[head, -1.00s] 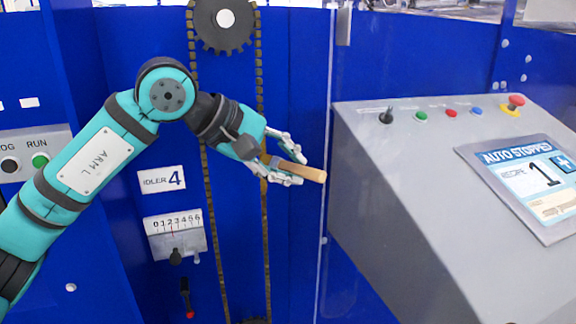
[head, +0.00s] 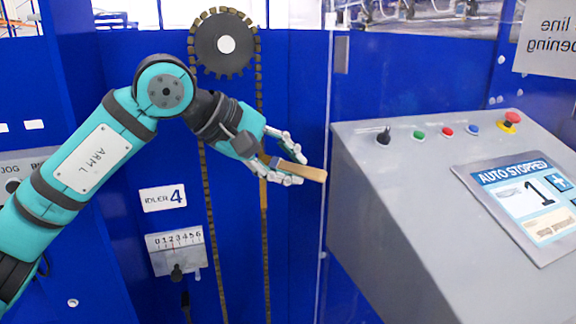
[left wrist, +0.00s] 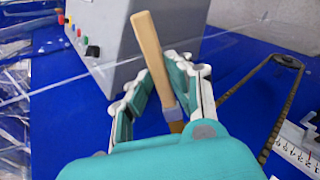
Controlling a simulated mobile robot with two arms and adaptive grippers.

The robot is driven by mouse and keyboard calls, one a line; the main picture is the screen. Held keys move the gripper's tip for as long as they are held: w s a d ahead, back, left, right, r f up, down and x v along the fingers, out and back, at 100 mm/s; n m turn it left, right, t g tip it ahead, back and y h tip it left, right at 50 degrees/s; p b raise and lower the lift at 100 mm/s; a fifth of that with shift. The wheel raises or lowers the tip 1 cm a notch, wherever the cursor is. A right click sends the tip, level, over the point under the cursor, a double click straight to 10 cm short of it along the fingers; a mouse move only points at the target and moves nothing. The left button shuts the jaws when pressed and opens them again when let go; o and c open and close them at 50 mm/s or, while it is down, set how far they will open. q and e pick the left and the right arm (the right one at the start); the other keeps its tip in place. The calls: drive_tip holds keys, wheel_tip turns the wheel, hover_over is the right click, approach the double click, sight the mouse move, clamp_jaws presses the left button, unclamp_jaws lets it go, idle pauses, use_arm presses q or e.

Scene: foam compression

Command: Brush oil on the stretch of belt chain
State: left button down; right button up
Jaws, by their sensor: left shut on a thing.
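My left gripper (head: 291,164) is shut on a brush with a pale wooden handle (head: 312,173), which points right. In the left wrist view the handle (left wrist: 150,52) stands up between the fingers; the bristles cannot be made out. The belt chain (head: 259,95) hangs as a long loop from a dark toothed sprocket (head: 227,44). A tan-coloured stretch (head: 264,215) of its right run shows just below the gripper, and the gripper hides part of that run. The chain also shows at the right of the left wrist view (left wrist: 287,108). My right gripper is not in view.
A grey control console (head: 400,190) with buttons and an "AUTO STOPPED" screen (head: 525,200) stands close right of the gripper. A clear panel edge (head: 325,130) runs beside it. An "IDLER 4" label (head: 163,198) and a numbered scale (head: 177,250) are left of the chain.

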use_arm(q)
wheel_tip(320, 180, up, 5)
drive_tip(key=p, duration=0.3)
drive_tip(key=shift+f, duration=0.2)
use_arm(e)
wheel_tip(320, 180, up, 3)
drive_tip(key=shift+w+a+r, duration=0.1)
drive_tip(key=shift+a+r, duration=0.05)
use_arm(q)
drive_tip(key=s+b, duration=0.1)
drive_tip(key=s, duration=0.1)
drive_tip(key=s+d+b, duration=0.1)
drive_tip(key=s, duration=0.2)
drive_tip(key=shift+s+d+b, duration=0.3)
drive_tip(key=shift+d+b, duration=0.1)
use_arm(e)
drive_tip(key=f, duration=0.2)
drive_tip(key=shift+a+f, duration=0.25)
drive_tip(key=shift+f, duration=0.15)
